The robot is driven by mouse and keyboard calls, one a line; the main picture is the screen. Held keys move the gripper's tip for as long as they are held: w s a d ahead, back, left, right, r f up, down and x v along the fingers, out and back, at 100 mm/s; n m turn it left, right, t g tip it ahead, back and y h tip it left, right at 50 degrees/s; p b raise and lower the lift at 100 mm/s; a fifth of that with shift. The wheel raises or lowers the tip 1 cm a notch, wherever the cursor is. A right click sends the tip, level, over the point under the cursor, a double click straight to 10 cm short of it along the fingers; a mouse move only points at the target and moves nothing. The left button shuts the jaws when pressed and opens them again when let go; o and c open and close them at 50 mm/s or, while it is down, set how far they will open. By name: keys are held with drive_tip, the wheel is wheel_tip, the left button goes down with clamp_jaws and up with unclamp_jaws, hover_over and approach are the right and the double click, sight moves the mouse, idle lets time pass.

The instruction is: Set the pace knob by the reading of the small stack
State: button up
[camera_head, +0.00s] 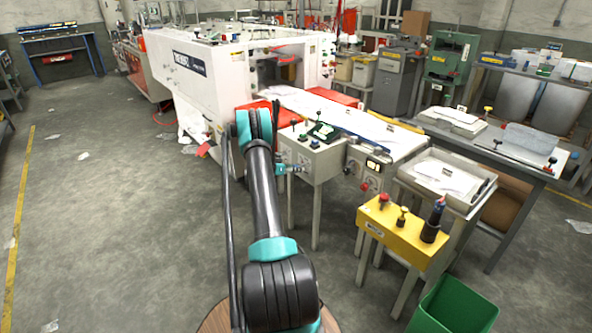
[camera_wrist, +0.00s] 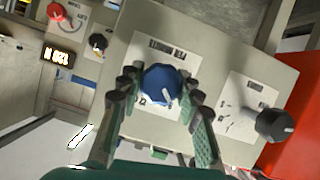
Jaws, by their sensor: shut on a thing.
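A round blue knob (camera_wrist: 161,83) with a white pointer sits on a pale control panel (camera_wrist: 215,65) in the wrist view. My gripper (camera_wrist: 160,92) is shut on the knob, one finger on each side. The pointer slants toward the lower right. A label (camera_wrist: 168,50) beside the knob is upside down and too small to read surely. A lit display (camera_wrist: 57,57) shows at the left; its digits are not clear. In the head view my gripper (camera_head: 288,169) is at the panel front (camera_head: 310,180), with the knob hidden there. I cannot pick out the small stack.
A black knob (camera_wrist: 275,125) with a scale plate is to the right in the wrist view. A red knob (camera_wrist: 57,12) and a small black knob (camera_wrist: 98,42) are at upper left. A yellow box (camera_head: 400,236) and green bin (camera_head: 455,305) stand at right in the head view.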

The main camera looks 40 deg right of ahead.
drive_tip(key=n+g, duration=0.2)
drive_tip(key=n, duration=0.1)
drive_tip(key=shift+w+h, duration=0.1)
drive_tip(key=shift+h, duration=0.2)
drive_tip(key=n+g+h, duration=0.1)
drive_tip(key=n+g, duration=0.1)
drive_tip(key=n, duration=0.2)
drive_tip(key=shift+g, duration=0.3)
drive_tip(key=shift+f+n, duration=0.1)
drive_tip(key=shift+n, duration=0.3)
drive_tip(key=o, duration=1.2)
drive_tip(key=shift+c, duration=0.2)
drive_tip(key=shift+a, duration=0.1)
drive_tip(key=v, duration=1.2)
drive_tip(key=shift+f, duration=0.1)
